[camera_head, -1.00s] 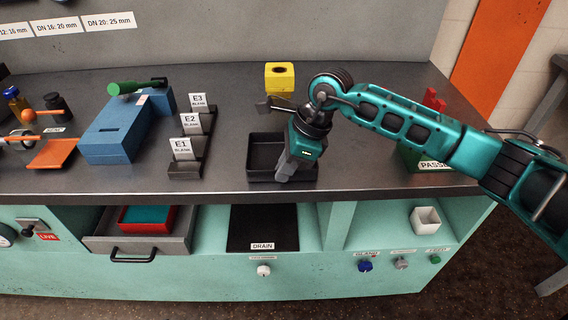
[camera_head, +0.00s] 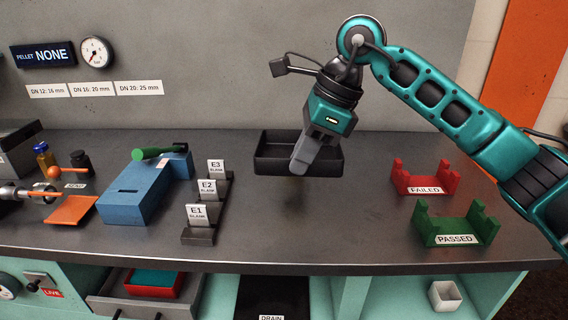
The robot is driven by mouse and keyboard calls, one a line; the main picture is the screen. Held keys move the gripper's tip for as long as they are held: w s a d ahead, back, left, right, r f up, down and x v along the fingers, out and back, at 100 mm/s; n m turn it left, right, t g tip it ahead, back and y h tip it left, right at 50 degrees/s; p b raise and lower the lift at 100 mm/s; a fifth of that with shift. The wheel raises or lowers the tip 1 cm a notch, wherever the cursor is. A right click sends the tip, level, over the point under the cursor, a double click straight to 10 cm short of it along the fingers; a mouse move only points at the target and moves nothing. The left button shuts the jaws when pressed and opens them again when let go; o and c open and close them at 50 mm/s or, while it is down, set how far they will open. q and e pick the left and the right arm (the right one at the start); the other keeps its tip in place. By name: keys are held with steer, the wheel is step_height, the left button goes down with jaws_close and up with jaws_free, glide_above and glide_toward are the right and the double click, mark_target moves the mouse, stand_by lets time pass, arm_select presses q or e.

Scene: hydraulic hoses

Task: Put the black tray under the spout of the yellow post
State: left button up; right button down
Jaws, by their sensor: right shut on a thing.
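The black tray (camera_head: 268,167) is in the air above the grey worktop, roughly level, in the middle of the head view. My right gripper (camera_head: 301,164) reaches down from above and is shut on the tray's near wall. The yellow post and its spout do not show now; the tray and gripper cover the place where the yellow block stood in the earlier frame. My left gripper is out of view.
A red FAILED rack (camera_head: 426,184) and a green PASSED rack (camera_head: 457,228) stand at the right. Blank stands E1 to E3 (camera_head: 207,207) and a blue block (camera_head: 133,196) are at the left. The worktop (camera_head: 310,235) in front of the tray is clear.

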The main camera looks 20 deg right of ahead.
steer(key=s+d+f+n+g+h, duration=0.2)
steer(key=f+n, duration=0.4)
steer(key=n, duration=0.4)
steer(key=s+d+f+n+g+h, duration=0.2)
steer(key=s+f+n, duration=0.3)
steer(key=n, duration=0.6)
step_height(320, 180, down, 2)
steer(key=shift+d+f+g, duration=0.15)
steer(key=shift+d+g, duration=0.05)
steer(key=shift+g, duration=0.6)
steer(key=shift+s, duration=0.1)
